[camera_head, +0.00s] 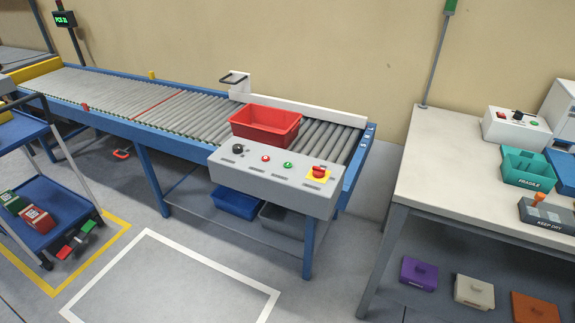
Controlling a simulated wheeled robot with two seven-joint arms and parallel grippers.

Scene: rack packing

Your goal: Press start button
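A grey control panel (272,183) is fixed to the front of the roller conveyor (200,112). From left to right it carries a black knob (238,149), a small red button (266,158), a green button (288,165) and a red mushroom button on a yellow plate (319,173). The labels are too small to read, so which button is marked start cannot be told. Nothing touches the panel. Neither of my grippers shows in the view.
A red crate (266,137) sits on the rollers behind the panel. A white table (440,160) at right holds another button box (516,131) and a teal bin (527,168). A blue cart (45,190) stands at left. The white-outlined floor (180,285) before the panel is clear.

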